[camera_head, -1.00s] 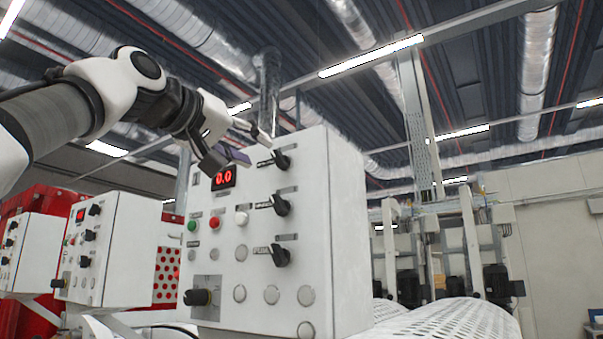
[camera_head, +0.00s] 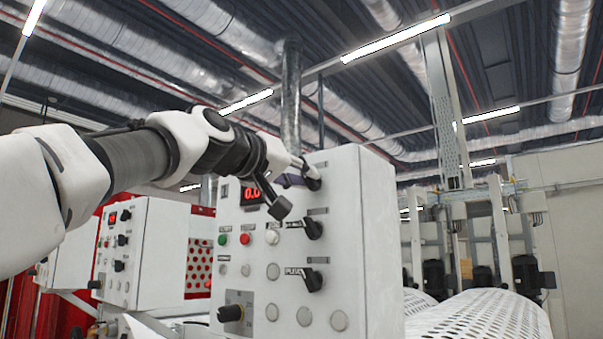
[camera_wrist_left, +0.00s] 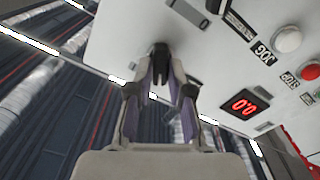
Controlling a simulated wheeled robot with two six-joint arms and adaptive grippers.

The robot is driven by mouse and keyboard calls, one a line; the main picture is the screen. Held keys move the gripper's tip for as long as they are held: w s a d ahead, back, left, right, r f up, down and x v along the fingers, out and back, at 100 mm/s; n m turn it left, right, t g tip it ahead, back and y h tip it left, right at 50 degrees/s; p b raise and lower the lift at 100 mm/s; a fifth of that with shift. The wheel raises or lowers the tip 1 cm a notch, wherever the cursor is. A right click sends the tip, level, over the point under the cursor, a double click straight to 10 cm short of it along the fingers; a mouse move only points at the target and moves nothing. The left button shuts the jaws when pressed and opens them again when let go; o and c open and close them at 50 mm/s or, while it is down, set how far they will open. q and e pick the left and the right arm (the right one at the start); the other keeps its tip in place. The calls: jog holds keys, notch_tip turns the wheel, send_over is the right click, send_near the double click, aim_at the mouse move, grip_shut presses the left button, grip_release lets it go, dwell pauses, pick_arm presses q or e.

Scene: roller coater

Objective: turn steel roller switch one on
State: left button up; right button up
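A white control box (camera_head: 374,260) carries a column of black rotary switches. The top switch (camera_head: 313,179) is partly hidden by my left gripper (camera_head: 292,189); a middle switch (camera_head: 313,229) and a lower switch (camera_head: 312,280) show below it. Their labels are too small to read surely, so I cannot tell which is switch one. In the left wrist view, the black knob of the top switch (camera_wrist_left: 160,55) lies at the fingertips, between the two fingers. My left gripper (camera_wrist_left: 162,78) is open, with a finger on each side of the knob; contact is unclear. My right gripper is not in view.
The box also has a red 0.0 display (camera_head: 252,194), a green button (camera_head: 223,239), a red button (camera_head: 246,238) and a black knob (camera_head: 231,313) low on its left. Another panel (camera_head: 151,250) stands left. Perforated rollers (camera_head: 485,318) lie right.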

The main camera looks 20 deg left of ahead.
pick_arm(q)
jog(key=shift+m, duration=0.4)
grip_shut()
jog(key=shift+d+f+m+b, duration=0.1)
jog(key=shift+m+b, duration=0.35)
jog(key=shift+m, duration=0.55)
jog(key=m, duration=0.3)
jog(key=shift+b, duration=0.4)
jog(key=m+b, duration=0.1)
jog(key=m, duration=0.5)
jog(key=shift+d, duration=0.15)
